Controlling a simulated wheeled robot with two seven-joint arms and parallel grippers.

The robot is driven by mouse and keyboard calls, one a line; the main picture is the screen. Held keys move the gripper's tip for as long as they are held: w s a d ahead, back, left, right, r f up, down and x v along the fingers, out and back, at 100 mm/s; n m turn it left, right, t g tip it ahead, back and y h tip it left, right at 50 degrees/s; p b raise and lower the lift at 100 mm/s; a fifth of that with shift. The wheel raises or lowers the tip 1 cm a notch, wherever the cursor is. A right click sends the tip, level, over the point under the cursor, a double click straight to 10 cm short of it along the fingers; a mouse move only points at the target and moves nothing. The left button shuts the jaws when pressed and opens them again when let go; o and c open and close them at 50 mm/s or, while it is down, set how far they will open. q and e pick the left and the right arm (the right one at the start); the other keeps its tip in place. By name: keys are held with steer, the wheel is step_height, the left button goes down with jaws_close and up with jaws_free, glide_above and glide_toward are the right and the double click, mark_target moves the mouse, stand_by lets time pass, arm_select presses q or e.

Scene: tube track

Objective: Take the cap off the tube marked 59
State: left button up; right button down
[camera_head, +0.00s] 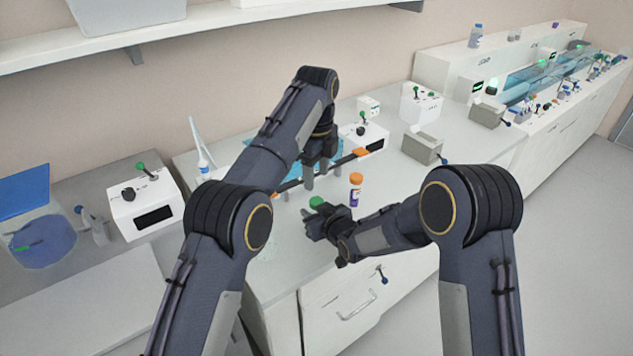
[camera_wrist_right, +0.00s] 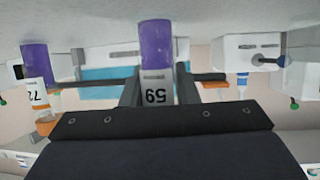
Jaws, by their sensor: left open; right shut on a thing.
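The tube marked 59 (camera_wrist_right: 156,92) stands between the fingers of my right gripper (camera_head: 317,220), which is shut on it. Its label and purple contents show upside down in the right wrist view. In the head view a green cap (camera_head: 317,202) shows at the right gripper's fingers, apparently on this tube; the tube's body is mostly hidden there. In the wrist view its cap end is hidden behind the gripper body. My left gripper (camera_head: 321,172) is open and empty, above and behind the green cap, apart from it.
An orange-capped tube (camera_head: 355,190), marked 72 in the wrist view (camera_wrist_right: 36,95), stands right of the held tube. A dark bar with orange ends (camera_head: 345,159) and a blue item (camera_head: 262,158) lie behind. White boxes with knobs line the back; the counter's front is open.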

mark_target(316, 201)
arm_select(q)
steer(key=shift+f, duration=3.85)
steer(key=c, duration=0.9)
steer(key=o, duration=1)
steer(key=shift+r, duration=2.3)
arm_select(e)
steer(key=c, duration=1)
jaws_free()
steer(key=shift+c, duration=0.2)
